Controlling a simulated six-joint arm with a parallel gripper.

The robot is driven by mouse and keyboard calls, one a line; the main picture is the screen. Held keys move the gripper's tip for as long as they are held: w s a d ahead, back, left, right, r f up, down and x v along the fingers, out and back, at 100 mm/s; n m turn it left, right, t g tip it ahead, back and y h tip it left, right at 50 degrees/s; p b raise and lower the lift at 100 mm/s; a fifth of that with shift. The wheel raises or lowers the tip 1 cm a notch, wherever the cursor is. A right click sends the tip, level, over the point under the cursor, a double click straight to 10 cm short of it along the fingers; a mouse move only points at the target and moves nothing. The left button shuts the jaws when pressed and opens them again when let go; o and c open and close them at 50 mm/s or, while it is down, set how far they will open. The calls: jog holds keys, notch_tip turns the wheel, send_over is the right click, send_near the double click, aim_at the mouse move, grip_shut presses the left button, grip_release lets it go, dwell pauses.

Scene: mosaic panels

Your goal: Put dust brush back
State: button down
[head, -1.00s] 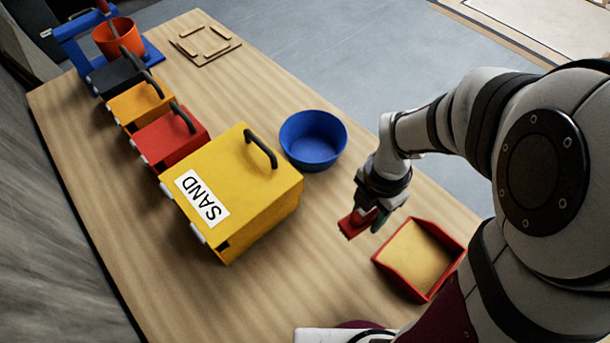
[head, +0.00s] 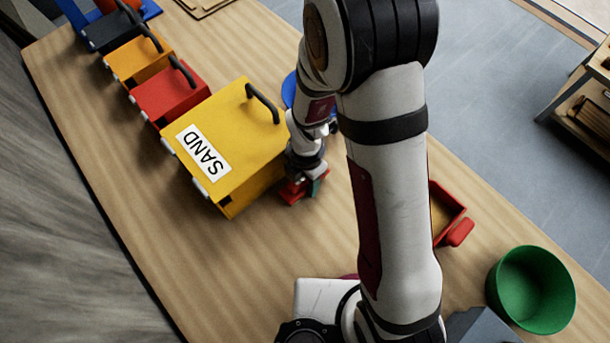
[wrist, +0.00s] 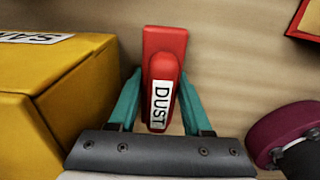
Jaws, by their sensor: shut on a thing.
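The red dust brush (wrist: 165,45), with a white label reading DUST, is between the teal fingers of my gripper (wrist: 160,90) in the wrist view. In the head view the brush (head: 291,194) shows low by the table, close to the right side of the yellow SAND box (head: 235,125). My gripper (head: 312,184) is shut on it. I cannot tell whether the brush touches the table. The SAND box also shows at the left of the wrist view (wrist: 45,95).
Red, orange and black boxes (head: 170,95) stand in a row beyond the SAND box. A blue bowl (head: 289,90) and a red tray (head: 447,205) are partly hidden by my arm. A green bowl (head: 532,290) is at the lower right. Bare table lies at front left.

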jog(key=shift+f, duration=0.15)
jog(key=c, duration=0.6)
grip_release()
